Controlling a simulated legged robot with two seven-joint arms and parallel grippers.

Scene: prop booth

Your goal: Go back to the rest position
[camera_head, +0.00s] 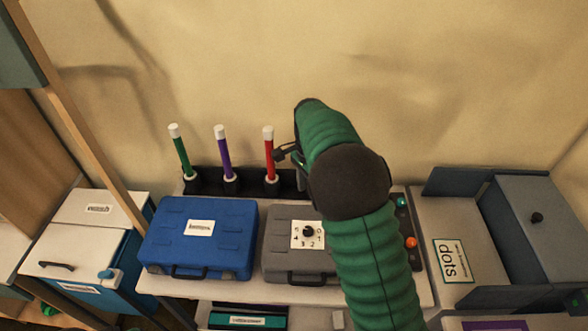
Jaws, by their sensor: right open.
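My right arm comes up from the bottom, green and ribbed with a dark joint. Its gripper (288,156) is open beside the upper part of a red marker-like stick with a white top (269,152). The arm partly hides the gripper, and I cannot tell whether a finger touches the stick. The red stick stands upright in a black holder (202,184). A purple stick (224,157) and a green stick (182,154) stand in the same holder, tilted slightly. My left gripper is not in view.
A blue case (185,222) and a grey case with a numbered dial (283,228) lie on the white table (190,288); my arm covers part of the grey one. A white-lidded box (75,258) stands left. An open grey box (535,215) and a "dots" label (454,261) are right.

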